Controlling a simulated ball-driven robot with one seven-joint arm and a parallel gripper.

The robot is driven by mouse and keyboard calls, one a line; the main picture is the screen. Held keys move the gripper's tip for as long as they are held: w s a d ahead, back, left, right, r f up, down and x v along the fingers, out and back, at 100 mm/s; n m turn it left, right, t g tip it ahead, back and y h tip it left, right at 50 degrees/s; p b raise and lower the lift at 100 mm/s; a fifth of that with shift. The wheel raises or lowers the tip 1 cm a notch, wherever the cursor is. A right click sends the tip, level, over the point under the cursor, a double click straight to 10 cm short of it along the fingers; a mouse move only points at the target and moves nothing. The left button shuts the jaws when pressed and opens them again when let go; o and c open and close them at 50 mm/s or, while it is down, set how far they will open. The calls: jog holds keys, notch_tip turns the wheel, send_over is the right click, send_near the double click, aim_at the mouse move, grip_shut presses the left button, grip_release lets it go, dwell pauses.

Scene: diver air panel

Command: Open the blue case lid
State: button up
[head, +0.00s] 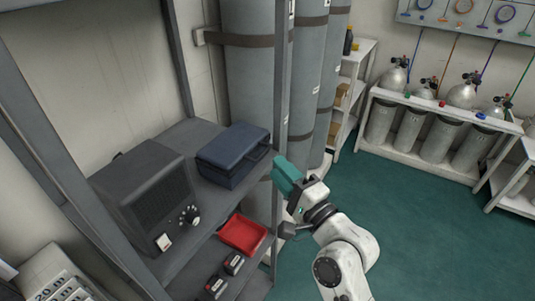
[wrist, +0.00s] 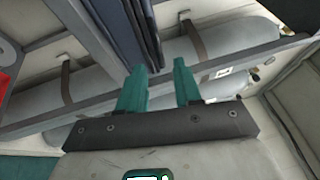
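The blue case (head: 234,150) sits on the dark upper shelf, right of a black radio-like box. Its lid looks down in the head view. My gripper (head: 283,174) with teal fingers is just right of the case, by the shelf's upright post, and apart from the case. In the wrist view the two fingers (wrist: 158,82) stand apart with nothing between them. The case (wrist: 115,32) shows there as dark blue panels beyond the left fingertip. The case's latch or handle is too small to make out clearly.
The black box (head: 150,198) with knobs fills the shelf's left part. A grey post (head: 283,90) rises close to my gripper. A red tray (head: 242,234) and dark battery-like blocks (head: 234,263) lie on the lower shelf. Tall grey cylinders (head: 255,75) stand behind. Green floor is clear to the right.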

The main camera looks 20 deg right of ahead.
aim_at(241, 146)
jog(key=shift+p+x, duration=0.3)
jog(key=shift+x, duration=2.35)
jog(key=shift+c, duration=0.2)
grip_shut()
